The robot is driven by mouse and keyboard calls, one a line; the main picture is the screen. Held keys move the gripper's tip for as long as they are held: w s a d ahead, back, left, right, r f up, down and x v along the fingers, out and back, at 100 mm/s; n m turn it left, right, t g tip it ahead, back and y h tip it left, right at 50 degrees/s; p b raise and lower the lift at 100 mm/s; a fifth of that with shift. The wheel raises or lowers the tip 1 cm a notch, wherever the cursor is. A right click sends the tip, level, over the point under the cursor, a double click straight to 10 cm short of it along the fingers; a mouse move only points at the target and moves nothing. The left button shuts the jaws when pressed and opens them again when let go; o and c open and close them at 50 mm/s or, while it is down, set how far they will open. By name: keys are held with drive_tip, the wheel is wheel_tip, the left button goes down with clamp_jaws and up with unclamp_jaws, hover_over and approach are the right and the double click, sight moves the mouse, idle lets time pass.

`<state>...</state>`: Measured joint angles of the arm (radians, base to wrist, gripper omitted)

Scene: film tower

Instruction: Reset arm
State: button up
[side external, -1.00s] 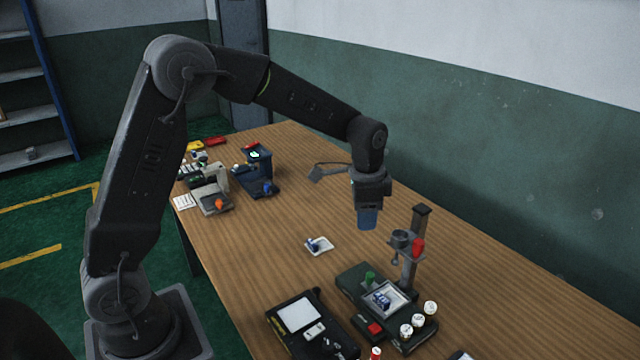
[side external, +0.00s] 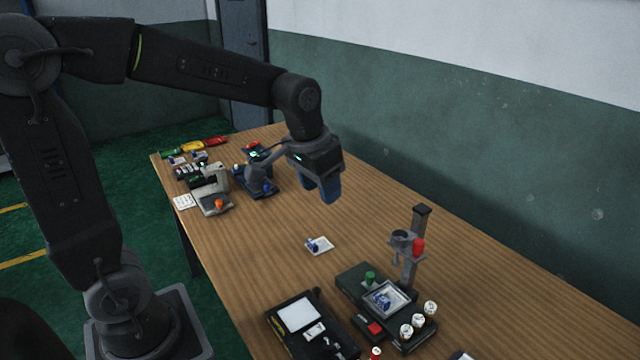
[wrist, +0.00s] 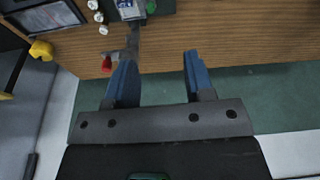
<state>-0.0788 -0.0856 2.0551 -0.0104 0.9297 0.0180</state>
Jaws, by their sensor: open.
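My gripper (side external: 325,190) is up in the air above the middle of the wooden table (side external: 260,232), with its blue fingers pointing down. In the wrist view my gripper (wrist: 155,80) shows two blue fingers spread wide apart with nothing between them. My arm reaches across from the left side of the side view. The gripper touches nothing that I can see.
A tower device (side external: 385,300) with a post, a red knob and green and red buttons stands at the front right. A dark case (side external: 310,325) lies beside it. A small white tray (side external: 319,246) holds a blue item. Instruments (side external: 208,195) stand at the far left end.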

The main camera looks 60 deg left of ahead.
drive_tip(key=s+d+r+t, duration=0.1)
drive_tip(key=s+d+t, duration=0.1)
drive_tip(key=s, duration=1.2)
drive_tip(key=shift+s+d+r+m+t, duration=0.25)
drive_tip(key=shift+s+d+m+t, duration=0.1)
drive_tip(key=shift+s+m+t, duration=0.05)
